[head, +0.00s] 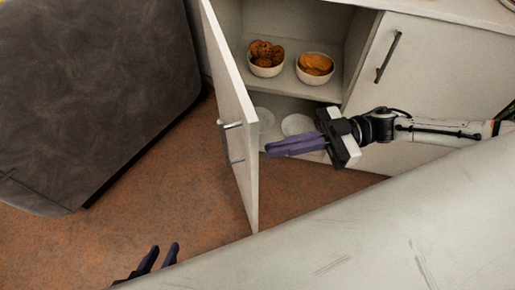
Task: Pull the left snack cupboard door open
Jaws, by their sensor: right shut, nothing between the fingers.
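The left snack cupboard door (232,95) stands wide open, swung out toward me, with its bar handle (225,142) on its left face. Inside the cupboard, the upper shelf (284,86) holds a bowl of brown cookies (266,58) and a bowl of orange snacks (315,68). My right gripper (268,150) is shut and empty, just right of the open door and in front of the lower compartment. I cannot tell whether it touches the door. My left gripper (160,257) shows only its finger ends at the bottom edge, apart from each other, with nothing between them.
Pale plates or bowls (297,125) sit on the lower shelf, partly hidden. The right cupboard door (420,75) is closed, with a dark handle (388,57). A dark grey block of furniture (90,90) stands at left. A pale surface (370,225) fills the lower right. Brown floor (160,190) is free between.

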